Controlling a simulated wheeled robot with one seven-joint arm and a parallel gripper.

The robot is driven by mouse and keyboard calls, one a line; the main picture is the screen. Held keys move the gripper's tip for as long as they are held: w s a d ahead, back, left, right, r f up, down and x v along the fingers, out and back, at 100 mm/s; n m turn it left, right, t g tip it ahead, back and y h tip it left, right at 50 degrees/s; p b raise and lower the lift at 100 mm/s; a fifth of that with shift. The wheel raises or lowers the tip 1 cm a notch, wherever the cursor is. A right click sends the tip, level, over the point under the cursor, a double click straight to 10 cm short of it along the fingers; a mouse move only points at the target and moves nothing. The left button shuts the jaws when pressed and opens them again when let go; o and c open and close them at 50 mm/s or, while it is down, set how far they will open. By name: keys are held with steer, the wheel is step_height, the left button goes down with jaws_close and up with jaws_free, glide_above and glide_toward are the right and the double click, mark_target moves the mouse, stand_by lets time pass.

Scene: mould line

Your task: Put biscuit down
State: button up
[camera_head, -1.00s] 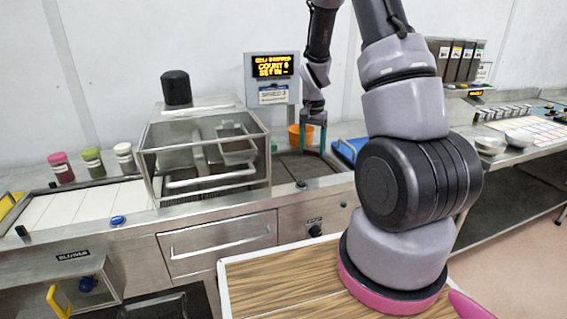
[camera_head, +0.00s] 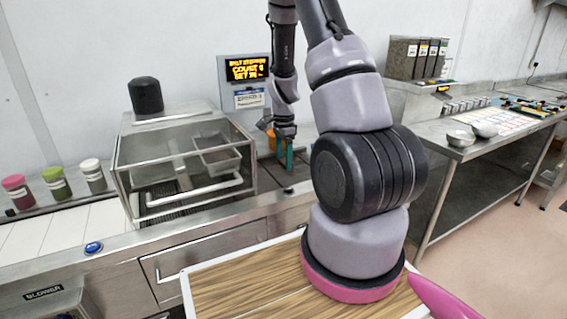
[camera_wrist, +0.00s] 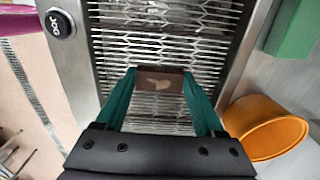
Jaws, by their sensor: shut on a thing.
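A small brown biscuit (camera_wrist: 160,81) with a pale mark sits between the tips of my gripper's teal fingers (camera_wrist: 161,88) in the wrist view. The fingers are shut on it. Behind it is the metal mesh belt (camera_wrist: 165,38); I cannot tell how far the biscuit is above the mesh. In the head view my gripper (camera_head: 286,156) points down just right of the glass-sided box, and the biscuit cannot be made out there.
An orange cup (camera_wrist: 265,128) stands right of the fingers, and a JOG button (camera_wrist: 60,22) is on the metal frame at left. The clear-sided box (camera_head: 185,165) and display (camera_head: 247,82) stand close by. Colourful jars (camera_head: 55,184) line the left.

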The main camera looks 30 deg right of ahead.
steer(key=shift+f, duration=0.7)
steer(key=shift+f, duration=0.1)
steer(key=o, duration=1.3)
step_height(320, 180, up, 12)
step_height(320, 180, up, 17)
steer(key=n+t+y, duration=0.1)
steer(key=n+t, duration=0.3)
steer(key=n, duration=0.2)
glide_above(284, 162)
steer(key=s+a, duration=0.7)
steer(key=s, duration=0.1)
steer(key=shift+s+a+r+n+t+y, duration=0.15)
steer(key=shift+s+a+r+n+t, duration=0.4)
steer(key=shift+s+a+r+n, duration=1.15)
steer(key=shift+s+a+r+n+t+y, duration=0.25)
steer(key=shift+s+r+n+t, duration=0.5)
steer(key=shift+s, duration=2)
steer(key=shift+s+a+r+n+t+y, duration=0.1)
steer(key=shift+s+a+r+n+t, duration=0.2)
steer(key=shift+s+a+r+n, duration=1.25)
steer(key=shift+s+d+r+m, duration=0.2)
steer(key=shift+s+d+m, duration=0.1)
steer(key=shift+s+d, duration=0.35)
